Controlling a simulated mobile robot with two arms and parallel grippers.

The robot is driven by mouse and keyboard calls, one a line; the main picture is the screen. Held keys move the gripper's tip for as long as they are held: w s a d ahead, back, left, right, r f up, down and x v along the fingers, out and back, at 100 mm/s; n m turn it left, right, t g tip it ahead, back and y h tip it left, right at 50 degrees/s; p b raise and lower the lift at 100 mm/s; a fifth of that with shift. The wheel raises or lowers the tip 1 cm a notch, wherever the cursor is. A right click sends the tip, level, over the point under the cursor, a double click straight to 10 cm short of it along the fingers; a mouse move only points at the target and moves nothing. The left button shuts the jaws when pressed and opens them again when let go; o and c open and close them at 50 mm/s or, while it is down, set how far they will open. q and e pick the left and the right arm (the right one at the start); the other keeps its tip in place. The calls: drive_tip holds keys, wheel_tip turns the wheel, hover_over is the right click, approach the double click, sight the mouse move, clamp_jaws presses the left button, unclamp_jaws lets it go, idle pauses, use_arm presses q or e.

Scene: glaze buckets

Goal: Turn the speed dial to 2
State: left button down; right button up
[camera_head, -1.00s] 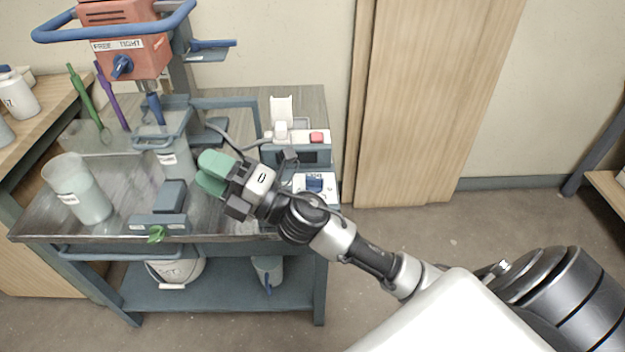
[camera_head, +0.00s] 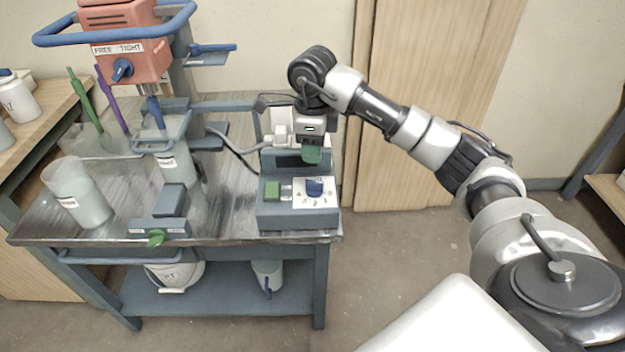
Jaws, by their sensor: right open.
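The speed dial is a blue knob (camera_head: 314,187) on a white numbered plate on the front of a grey-blue control box (camera_head: 297,217). The numbers are too small to read surely, so I cannot tell its setting. A green button (camera_head: 272,190) sits left of the plate. My right gripper (camera_head: 312,154) points down above and behind the dial, near the box's dark display, apart from the knob. It is open, with green fingertips, and seems empty. It hides the red button area at the back of the box. My left gripper is not in view.
An orange mixer head (camera_head: 124,52) with a blue ring handle stands left. A bucket (camera_head: 174,165) is beneath it. A translucent container (camera_head: 78,192) and a clamp (camera_head: 160,226) are on the metal table (camera_head: 225,215). A wooden door (camera_head: 430,110) is behind.

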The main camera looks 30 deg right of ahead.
sight(312, 181)
wheel_tip(312, 181, down, 10)
drive_tip(key=shift+a, duration=0.1)
idle(0.4)
clamp_jaws()
